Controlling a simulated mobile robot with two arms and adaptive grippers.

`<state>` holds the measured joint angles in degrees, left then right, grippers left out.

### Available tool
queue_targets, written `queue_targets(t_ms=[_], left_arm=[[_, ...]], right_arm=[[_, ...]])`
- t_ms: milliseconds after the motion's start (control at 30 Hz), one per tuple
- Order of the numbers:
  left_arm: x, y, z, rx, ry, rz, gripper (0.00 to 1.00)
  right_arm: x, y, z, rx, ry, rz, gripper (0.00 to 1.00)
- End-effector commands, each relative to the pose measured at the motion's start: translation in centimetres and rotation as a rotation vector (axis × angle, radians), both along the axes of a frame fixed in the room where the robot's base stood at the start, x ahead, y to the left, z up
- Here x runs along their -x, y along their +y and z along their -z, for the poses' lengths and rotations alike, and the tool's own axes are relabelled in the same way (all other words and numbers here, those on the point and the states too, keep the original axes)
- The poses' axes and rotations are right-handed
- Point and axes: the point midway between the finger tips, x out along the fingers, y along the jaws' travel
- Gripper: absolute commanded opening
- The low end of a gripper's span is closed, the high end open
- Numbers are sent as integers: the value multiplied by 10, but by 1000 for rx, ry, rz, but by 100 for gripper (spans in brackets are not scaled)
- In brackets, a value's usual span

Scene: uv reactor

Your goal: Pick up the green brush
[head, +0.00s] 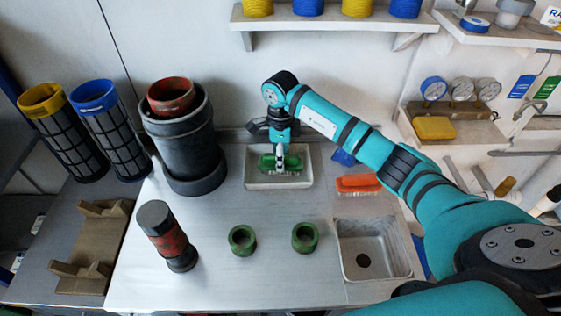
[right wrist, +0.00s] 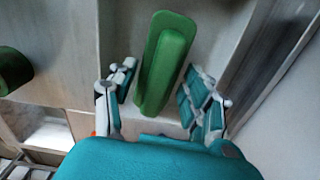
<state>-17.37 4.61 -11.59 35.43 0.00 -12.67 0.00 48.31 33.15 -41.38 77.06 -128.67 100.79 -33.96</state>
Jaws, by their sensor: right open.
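The green brush (head: 267,163) lies in a pale rectangular tray (head: 262,184) at the back middle of the bench in the head view. My right arm reaches in from the right, and my right gripper (head: 281,160) points down over the brush and hides part of it. In the right wrist view the green brush (right wrist: 165,62) lies lengthwise between the two spread fingers of my right gripper (right wrist: 160,98). The fingers stand on either side of it with visible gaps. My left gripper is not in view.
An orange brush (head: 358,183) lies right of the tray, above a sink (head: 372,250). Two green rings (head: 242,240) and a red-black cylinder (head: 167,237) stand in front. A large dark housing (head: 183,140) stands close left of the tray. Shelves hang above.

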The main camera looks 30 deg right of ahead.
Motion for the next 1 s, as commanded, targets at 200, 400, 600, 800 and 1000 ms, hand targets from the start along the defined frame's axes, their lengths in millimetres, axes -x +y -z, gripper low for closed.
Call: queue_targets(t_ms=[200, 400, 600, 800, 1000], left_arm=[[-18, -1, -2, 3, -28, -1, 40], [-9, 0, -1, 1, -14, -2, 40], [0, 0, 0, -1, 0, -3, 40], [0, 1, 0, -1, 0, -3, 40], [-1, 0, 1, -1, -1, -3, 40]], right_arm=[[0, 0, 3, 1, -1, 0, 50], [0, 0, 2, 1, -1, 0, 29], [0, 0, 3, 1, 1, 0, 3], [0, -1, 3, 2, 1, 0, 0], [1, -1, 2, 2, 1, 0, 0]])
